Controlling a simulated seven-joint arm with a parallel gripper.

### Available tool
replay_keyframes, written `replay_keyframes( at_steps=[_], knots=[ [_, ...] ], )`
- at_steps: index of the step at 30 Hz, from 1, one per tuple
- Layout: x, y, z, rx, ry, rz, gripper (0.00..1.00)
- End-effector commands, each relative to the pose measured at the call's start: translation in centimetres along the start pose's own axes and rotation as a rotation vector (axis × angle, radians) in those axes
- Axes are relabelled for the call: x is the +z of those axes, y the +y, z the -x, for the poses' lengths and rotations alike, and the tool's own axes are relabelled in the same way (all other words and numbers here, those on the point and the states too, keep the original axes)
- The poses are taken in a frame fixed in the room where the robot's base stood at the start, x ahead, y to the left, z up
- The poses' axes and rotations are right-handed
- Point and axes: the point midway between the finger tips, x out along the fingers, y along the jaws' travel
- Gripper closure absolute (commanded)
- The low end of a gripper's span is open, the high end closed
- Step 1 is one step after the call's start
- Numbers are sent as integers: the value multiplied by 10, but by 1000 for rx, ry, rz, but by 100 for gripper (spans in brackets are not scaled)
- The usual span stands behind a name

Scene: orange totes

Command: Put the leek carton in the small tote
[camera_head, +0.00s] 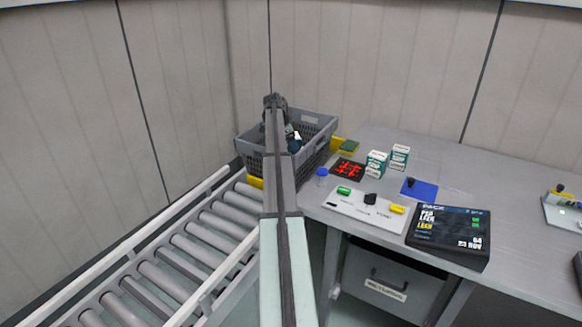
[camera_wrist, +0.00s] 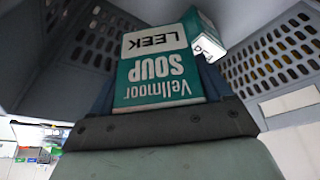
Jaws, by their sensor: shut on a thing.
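The leek carton (camera_wrist: 150,62) is teal and white and reads "Vellmoor SOUP LEEK", upside down in the wrist view. My gripper (camera_wrist: 158,92) is shut on it, with the carton standing out beyond the fingers. Perforated grey walls of the tote (camera_wrist: 265,70) surround it in that view. In the head view the grey tote (camera_head: 318,122) stands at the end of the roller conveyor. My arm hides part of it, and my gripper (camera_head: 292,141) is small and dark inside it. I cannot tell whether the carton touches the tote floor.
Another teal-and-white carton (camera_wrist: 203,36) is beside the held one in the tote. Two similar cartons (camera_head: 376,162) (camera_head: 400,156) stand on the grey bench (camera_head: 465,180). A label board (camera_head: 364,211) and a dark display (camera_head: 449,234) lie nearer. The roller conveyor (camera_head: 180,260) is empty.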

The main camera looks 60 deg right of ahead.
Motion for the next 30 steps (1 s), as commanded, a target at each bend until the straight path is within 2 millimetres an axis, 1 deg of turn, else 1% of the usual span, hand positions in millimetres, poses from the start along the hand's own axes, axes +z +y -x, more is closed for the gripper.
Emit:
replay_keyframes(
  at_steps=[10, 17, 24, 30],
  knots=[
    [20, 1, -47, 2, 0, 0, 62],
    [26, 0, -63, 1, 0, 1, 62],
    [36, 0, -87, 1, 0, 0, 62],
    [37, 0, -88, 0, 0, 0, 62]
  ],
)
